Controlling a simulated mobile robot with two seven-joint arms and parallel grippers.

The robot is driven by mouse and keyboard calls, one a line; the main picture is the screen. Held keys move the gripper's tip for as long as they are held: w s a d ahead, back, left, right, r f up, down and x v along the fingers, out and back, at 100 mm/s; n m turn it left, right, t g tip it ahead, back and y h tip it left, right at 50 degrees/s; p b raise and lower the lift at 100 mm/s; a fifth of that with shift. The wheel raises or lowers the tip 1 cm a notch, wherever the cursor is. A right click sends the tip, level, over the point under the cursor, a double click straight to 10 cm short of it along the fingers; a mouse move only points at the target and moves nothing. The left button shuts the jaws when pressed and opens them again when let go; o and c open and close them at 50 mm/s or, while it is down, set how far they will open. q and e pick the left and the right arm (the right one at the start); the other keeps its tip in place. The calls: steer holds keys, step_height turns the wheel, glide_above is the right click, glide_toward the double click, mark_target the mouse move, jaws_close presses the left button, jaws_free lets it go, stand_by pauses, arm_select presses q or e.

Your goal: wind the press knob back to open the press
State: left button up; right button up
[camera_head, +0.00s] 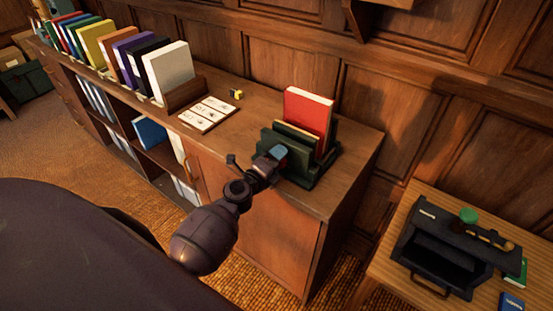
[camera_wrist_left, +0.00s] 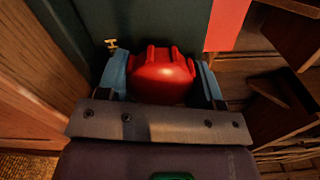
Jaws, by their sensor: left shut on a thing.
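The dark green press (camera_head: 328,158) stands on the right end of the long cabinet. A red book (camera_head: 308,110) stands upright in it, with a yellowish edge of another thing in front. My left gripper (camera_head: 276,155) is at the near side of the press. In the left wrist view the red press knob (camera_wrist_left: 163,76) sits between the two blue fingertips, and the left gripper (camera_wrist_left: 162,82) is shut on it. The press's green plate (camera_wrist_left: 75,35) shows behind the knob. In the head view the knob is hidden by the gripper. My right gripper is not in view.
Several books (camera_head: 120,52) stand in a row at the cabinet's left. A white card with drawings (camera_head: 208,114) and a small yellow-and-black item (camera_head: 236,94) lie on the cabinet top (camera_head: 225,85). A black toolbox-like case (camera_head: 450,247) is on the side table (camera_head: 385,262) at right.

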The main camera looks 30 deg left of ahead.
arm_select(q)
steer(key=shift+n, duration=0.3)
steer(key=shift+n, duration=0.8)
steer(key=o, duration=0.9)
steer(key=shift+s+a, duration=0.2)
steer(key=shift+s, duration=2.05)
steer(key=shift+s+a, duration=0.15)
steer(key=shift+s, duration=2.1)
